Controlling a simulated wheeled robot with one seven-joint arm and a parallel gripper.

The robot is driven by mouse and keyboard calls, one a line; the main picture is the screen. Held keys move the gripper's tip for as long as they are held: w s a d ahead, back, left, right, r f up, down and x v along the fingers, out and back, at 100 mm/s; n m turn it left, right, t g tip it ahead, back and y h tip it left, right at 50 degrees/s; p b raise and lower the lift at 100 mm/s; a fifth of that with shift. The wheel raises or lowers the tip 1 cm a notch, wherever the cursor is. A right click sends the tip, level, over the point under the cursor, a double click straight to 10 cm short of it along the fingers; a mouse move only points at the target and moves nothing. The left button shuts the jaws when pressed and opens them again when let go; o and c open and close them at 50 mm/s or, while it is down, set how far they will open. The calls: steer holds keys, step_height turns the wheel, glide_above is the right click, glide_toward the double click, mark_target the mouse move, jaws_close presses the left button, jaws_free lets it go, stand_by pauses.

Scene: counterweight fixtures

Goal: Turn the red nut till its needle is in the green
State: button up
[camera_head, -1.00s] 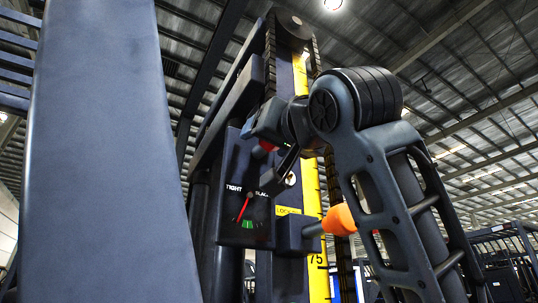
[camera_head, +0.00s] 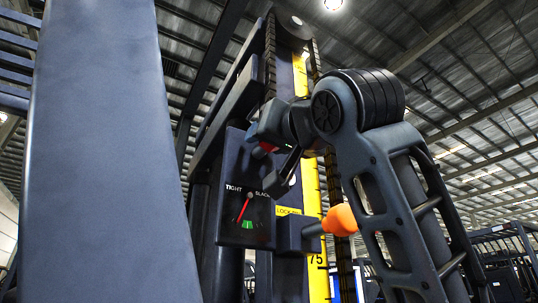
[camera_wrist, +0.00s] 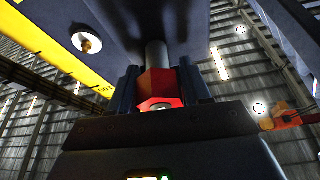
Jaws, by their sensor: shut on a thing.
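The red nut (camera_wrist: 160,87) sits on a grey vertical rod under a dark block in the wrist view. My gripper (camera_wrist: 161,84) is shut on it, with one dark finger on each side. In the head view only a small red part of the nut (camera_head: 264,147) shows; my gripper (camera_head: 267,153) covers the rest. Below it is a dark dial (camera_head: 232,210) marked TIGHT at left, with the right-hand word partly hidden. Its red needle (camera_head: 244,208) points down and left. The needle tip lies just left of the green band (camera_head: 248,225) at the dial's bottom.
An orange-ended handle (camera_head: 340,220) sticks out to the right, beside a yellow lock label (camera_head: 288,211). A yellow scale strip (camera_head: 314,255) and a chain run up the dark column.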

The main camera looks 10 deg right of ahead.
steer(key=shift+n, duration=0.4)
steer(key=n+g+y+p, duration=0.1)
steer(key=n+y, duration=0.1)
steer(key=n, duration=0.2)
steer(key=n+g+y, duration=0.1)
steer(key=n+y, duration=0.1)
steer(key=n, duration=0.2)
steer(key=shift+a+r+p, duration=0.1)
steer(key=shift+r+p, duration=0.05)
steer(key=shift+p, duration=0.25)
steer(key=n+g+y+p, duration=0.1)
steer(key=n, duration=0.3)
steer(key=n+g+y+p, duration=0.1)
steer(key=n+g, duration=0.1)
steer(key=n, duration=0.1)
steer(key=shift+s+a+n, duration=0.15)
steer(key=shift+a+n, duration=0.05)
steer(key=shift+n, duration=0.2)
steer(key=shift+f, duration=0.2)
steer(key=o, duration=1)
steer(key=shift+f, duration=0.1)
